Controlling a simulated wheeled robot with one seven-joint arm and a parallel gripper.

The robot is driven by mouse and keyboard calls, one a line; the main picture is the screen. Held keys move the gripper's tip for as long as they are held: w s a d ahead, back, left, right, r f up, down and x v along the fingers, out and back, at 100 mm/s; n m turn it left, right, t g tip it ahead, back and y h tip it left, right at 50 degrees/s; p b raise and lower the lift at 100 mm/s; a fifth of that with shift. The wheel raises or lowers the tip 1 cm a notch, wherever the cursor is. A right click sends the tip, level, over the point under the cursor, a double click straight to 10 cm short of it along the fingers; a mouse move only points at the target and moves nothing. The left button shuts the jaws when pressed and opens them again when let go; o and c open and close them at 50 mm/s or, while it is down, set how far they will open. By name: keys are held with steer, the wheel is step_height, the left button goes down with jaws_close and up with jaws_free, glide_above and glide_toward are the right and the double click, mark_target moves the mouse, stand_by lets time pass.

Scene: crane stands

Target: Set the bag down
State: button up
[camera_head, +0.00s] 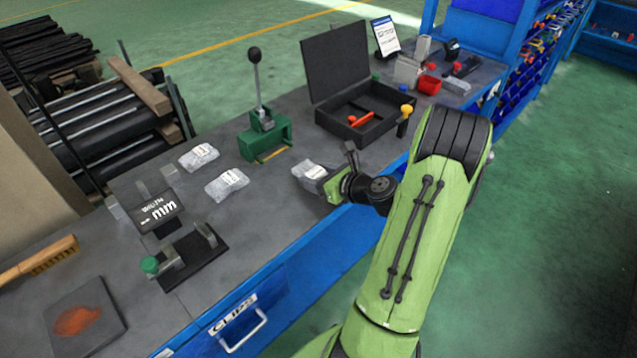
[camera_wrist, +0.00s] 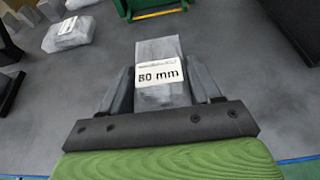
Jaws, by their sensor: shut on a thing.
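A clear plastic bag (camera_wrist: 160,52) with a white label reading "80 mm" is between the two fingers of my gripper (camera_wrist: 162,92) in the wrist view. In the head view the bag (camera_head: 309,170) sticks out to the left of my gripper (camera_head: 325,182), low over the grey bench top (camera_head: 270,205) near its front edge. My gripper is shut on the bag. I cannot tell whether the bag's underside touches the bench.
Two similar bags (camera_head: 198,156) (camera_head: 227,184) lie to the left. An open black case (camera_head: 362,120) is to the right. Bench around the held bag is clear.

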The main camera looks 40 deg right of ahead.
steer(key=shift+f, duration=0.3)
steer(key=shift+f, duration=0.15)
steer(key=o, duration=1.2)
